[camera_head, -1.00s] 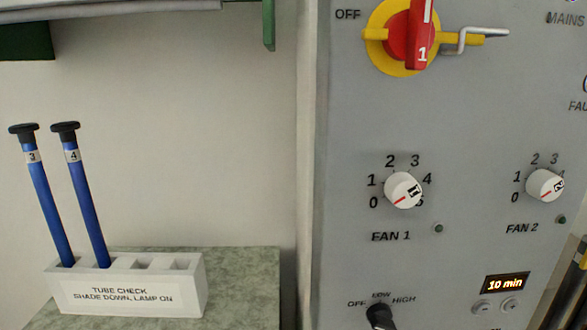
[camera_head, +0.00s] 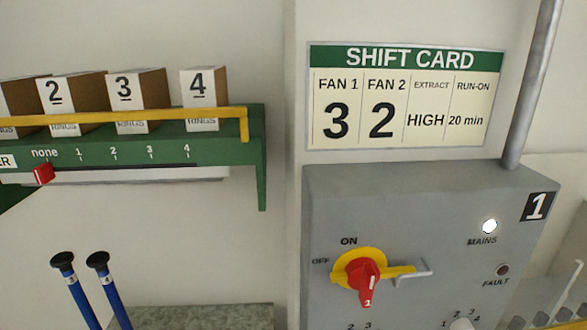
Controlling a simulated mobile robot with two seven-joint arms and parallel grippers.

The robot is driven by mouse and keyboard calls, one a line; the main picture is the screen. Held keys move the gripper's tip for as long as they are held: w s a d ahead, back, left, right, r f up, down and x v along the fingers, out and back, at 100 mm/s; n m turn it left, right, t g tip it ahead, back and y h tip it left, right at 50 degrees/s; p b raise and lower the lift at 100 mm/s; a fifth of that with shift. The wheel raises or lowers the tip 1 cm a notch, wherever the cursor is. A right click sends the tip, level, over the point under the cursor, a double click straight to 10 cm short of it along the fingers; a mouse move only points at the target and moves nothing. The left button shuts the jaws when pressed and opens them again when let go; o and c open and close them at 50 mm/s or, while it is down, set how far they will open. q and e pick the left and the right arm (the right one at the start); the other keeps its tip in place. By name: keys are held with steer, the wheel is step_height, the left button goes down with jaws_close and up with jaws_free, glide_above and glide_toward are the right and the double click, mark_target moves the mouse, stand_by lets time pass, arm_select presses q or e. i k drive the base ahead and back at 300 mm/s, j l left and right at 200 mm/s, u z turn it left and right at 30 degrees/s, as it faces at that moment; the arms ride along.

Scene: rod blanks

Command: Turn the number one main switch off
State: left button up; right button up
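The number one main switch (camera_head: 366,278) is on the upper front of the grey panel marked 1. Its red handle, numbered 1, stands roughly upright on a yellow disc, in line with the ON label (camera_head: 349,241) above. The OFF label (camera_head: 320,261) is to the left. A bent grey metal piece (camera_head: 424,272) sits at the yellow tab on the right of the disc; whether it passes through the tab I cannot tell. The MAINS lamp (camera_head: 489,226) glows white, and the FAULT lamp (camera_head: 502,270) is dark red. Neither gripper is in view.
A shift card (camera_head: 408,58) hangs above the panel, beside a grey pipe (camera_head: 531,85). A green shelf (camera_head: 225,145) with numbered boxes and a red slider (camera_head: 44,173) is at left. Two blue tubes (camera_head: 115,310) stand below it. Fan knobs are cut off at the bottom.

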mark_target(362, 274)
steer(key=l+u, duration=0.15)
steer(key=l, duration=1.25)
